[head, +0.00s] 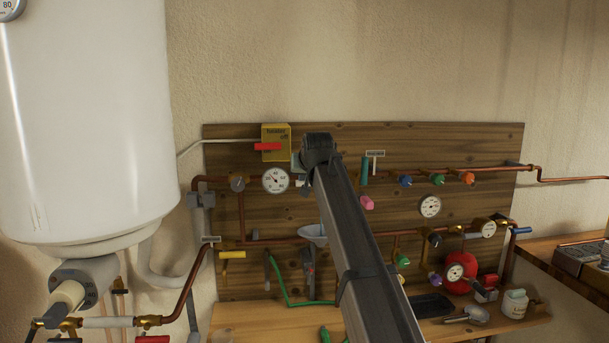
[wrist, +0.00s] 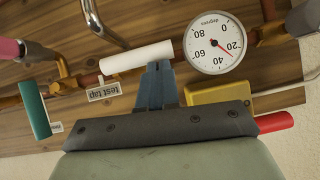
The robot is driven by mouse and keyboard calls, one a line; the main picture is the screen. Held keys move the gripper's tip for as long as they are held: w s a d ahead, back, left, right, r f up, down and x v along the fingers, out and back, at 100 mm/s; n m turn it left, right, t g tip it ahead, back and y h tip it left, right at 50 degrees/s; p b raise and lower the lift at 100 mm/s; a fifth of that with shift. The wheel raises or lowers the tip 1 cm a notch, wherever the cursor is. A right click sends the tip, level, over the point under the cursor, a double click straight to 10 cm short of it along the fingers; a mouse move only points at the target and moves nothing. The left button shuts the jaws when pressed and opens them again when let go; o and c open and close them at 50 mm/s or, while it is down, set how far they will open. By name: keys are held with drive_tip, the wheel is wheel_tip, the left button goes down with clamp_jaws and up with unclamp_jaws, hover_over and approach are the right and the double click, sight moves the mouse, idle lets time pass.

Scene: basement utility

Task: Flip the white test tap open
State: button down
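The white test tap lever (wrist: 136,57) lies nearly level in the wrist view, beside a tag reading "test tap" (wrist: 104,91) that appears upside down. My gripper (wrist: 158,66) has its blue-grey fingers together, with nothing visible between them. The fingertips are at the lever's lower edge near its right end; whether they touch it I cannot tell. In the head view my gripper (head: 302,180) is at the board just right of the dial gauge, mostly behind my arm. The white lever is hidden there.
The degrees gauge (wrist: 214,43) is close to the right of the fingers. A yellow box (head: 276,136) with a red lever (head: 268,147) is nearby. A teal lever (wrist: 34,110) stands on the other side. Copper pipes and several coloured valves crowd the wooden board (head: 470,145).

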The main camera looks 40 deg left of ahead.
idle(0.4)
drive_tip(key=a+r+v, duration=0.1)
drive_tip(key=r+v, duration=0.1)
drive_tip(key=v, duration=1)
drive_tip(key=shift+r, duration=0.4)
drive_tip(key=shift+w, duration=0.1)
